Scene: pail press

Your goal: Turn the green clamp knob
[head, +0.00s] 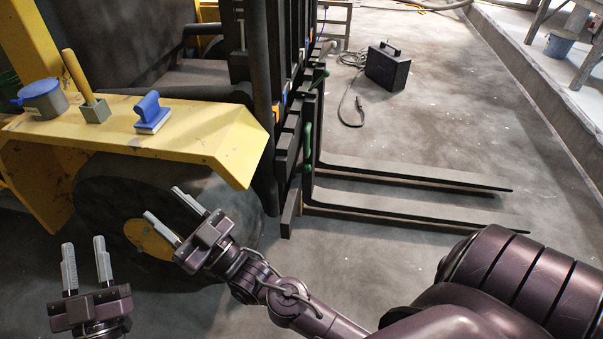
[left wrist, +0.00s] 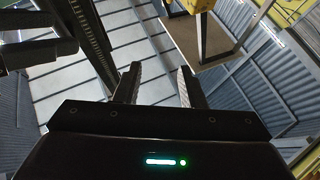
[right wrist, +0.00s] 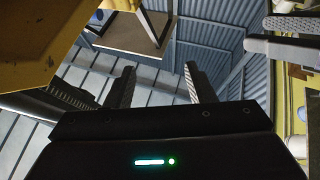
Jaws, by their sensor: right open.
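I see no piece that is clearly a green clamp knob. The green parts in the head view are a green handle-like piece (head: 307,146) and a smaller green piece (head: 320,79), both on the forklift's dark mast. My left gripper (head: 86,263) is open and empty at the lower left; its spread fingers show in the left wrist view (left wrist: 158,85). My right gripper (head: 176,215) is open and empty in front of the forklift wheel; its fingers also show in the right wrist view (right wrist: 161,85). Both grippers are well apart from the green pieces.
Forks (head: 400,206) reach right, low over the floor. A black case (head: 388,66) with a cable stands behind.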

